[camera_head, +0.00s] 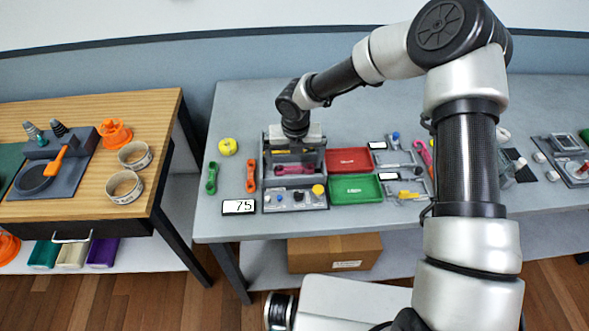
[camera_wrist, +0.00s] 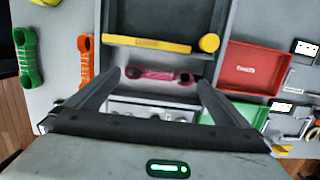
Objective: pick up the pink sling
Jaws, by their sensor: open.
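The pink sling (camera_wrist: 160,76) lies crosswise between my two fingertips in the wrist view, with a round dark hole at each end. In the head view the pink sling (camera_head: 294,170) shows below my gripper, inside a grey frame (camera_head: 266,160). My gripper (camera_wrist: 159,82) is open, one finger to the left of the sling and one to the right. In the head view my gripper (camera_head: 295,158) points down over the frame. I cannot tell how far the fingertips are above the sling.
A green sling (camera_head: 211,178) and an orange sling (camera_head: 251,176) lie left of the frame. A red tray (camera_head: 349,160) and a green tray (camera_head: 356,189) stand to the right. A yellow bar (camera_wrist: 147,43) crosses just beyond the sling. A display (camera_head: 239,207) reads 75.

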